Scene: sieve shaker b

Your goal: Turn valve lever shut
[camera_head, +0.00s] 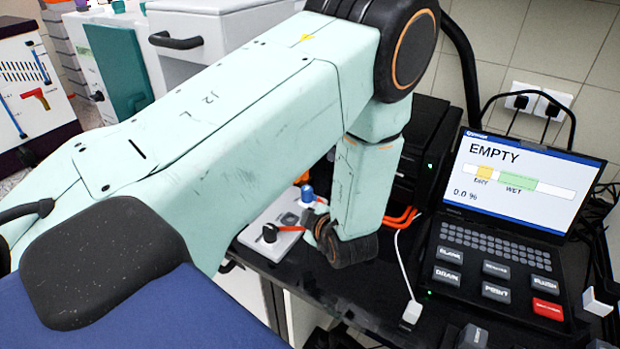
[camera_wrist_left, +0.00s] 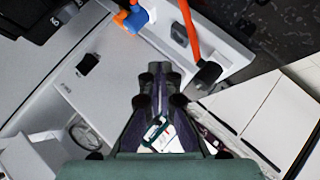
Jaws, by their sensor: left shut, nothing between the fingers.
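The valve lever is an orange-red bar on a black hub (camera_head: 270,232), on a pale panel on the dark bench in the head view. Its bar points right there. In the left wrist view the lever (camera_wrist_left: 193,34) runs from its black hub up to the top edge. My left gripper (camera_wrist_left: 160,76) is shut and empty, its fingertips left of the hub and apart from it in the picture. In the head view my arm hides most of this gripper. My right gripper is in neither view.
A blue knob (camera_head: 307,193) stands near the lever; it also shows in the left wrist view (camera_wrist_left: 134,19). A laptop-like console (camera_head: 513,190) reading EMPTY stands at right. A white cable with a plug (camera_head: 411,312) lies on the bench. Orange cables run behind my wrist.

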